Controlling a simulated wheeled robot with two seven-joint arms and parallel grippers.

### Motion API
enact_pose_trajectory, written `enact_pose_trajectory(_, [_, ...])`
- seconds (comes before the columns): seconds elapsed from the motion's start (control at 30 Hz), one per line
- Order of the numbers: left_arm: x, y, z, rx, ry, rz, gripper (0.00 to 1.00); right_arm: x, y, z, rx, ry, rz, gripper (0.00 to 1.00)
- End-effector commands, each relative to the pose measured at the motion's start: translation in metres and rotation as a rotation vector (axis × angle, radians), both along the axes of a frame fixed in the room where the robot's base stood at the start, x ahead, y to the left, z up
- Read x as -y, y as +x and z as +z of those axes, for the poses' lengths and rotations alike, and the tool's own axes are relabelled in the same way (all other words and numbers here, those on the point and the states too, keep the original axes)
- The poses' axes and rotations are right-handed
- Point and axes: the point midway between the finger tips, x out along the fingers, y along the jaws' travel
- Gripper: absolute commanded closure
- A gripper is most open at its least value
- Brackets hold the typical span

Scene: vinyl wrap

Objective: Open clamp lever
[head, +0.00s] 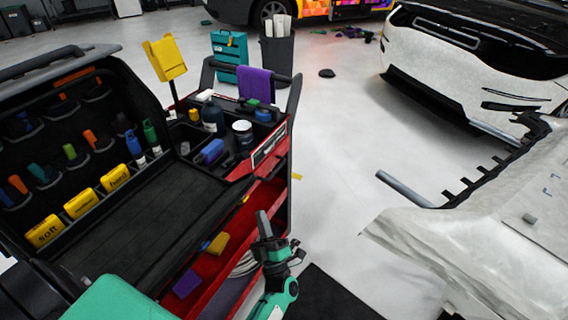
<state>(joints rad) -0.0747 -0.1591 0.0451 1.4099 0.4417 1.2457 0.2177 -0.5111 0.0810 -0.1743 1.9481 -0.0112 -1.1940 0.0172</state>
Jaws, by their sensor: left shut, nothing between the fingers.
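My left gripper (264,224) is at the bottom middle of the head view, at the end of my teal and black arm. Its grey fingers are shut, point up and hold nothing. It is in front of the red lower drawers of the tool cart. A grey bar (405,190) sticks out to the left by a white body panel (510,240) at the right, well apart from my gripper. I cannot tell whether this bar is the clamp lever, and no other clamp lever can be made out. My right gripper is not in view.
The tool cart (267,150) fills the left, with a purple cloth (257,84) over its handle and bottles on top. A black toothed strip (492,170) runs along the panel. A white car (440,75) stands at the back right. Bare floor (340,150) lies between cart and panel.

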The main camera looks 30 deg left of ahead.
Motion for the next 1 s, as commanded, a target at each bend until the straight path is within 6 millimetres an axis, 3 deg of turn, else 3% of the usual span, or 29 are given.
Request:
enact_pose_trajectory(0.47, [-0.004, 0.001, 0.000, 0.008, -0.011, 0.014, 1.00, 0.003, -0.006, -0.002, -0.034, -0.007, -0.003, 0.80])
enact_pose_trajectory(0.67, [-0.018, 0.013, 0.021, 0.010, -0.009, 0.014, 1.00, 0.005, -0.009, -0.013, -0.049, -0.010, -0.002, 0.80])
enact_pose_trajectory(1.0, [-0.057, 0.047, 0.070, 0.010, -0.009, 0.013, 1.00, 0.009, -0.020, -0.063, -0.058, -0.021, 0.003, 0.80])
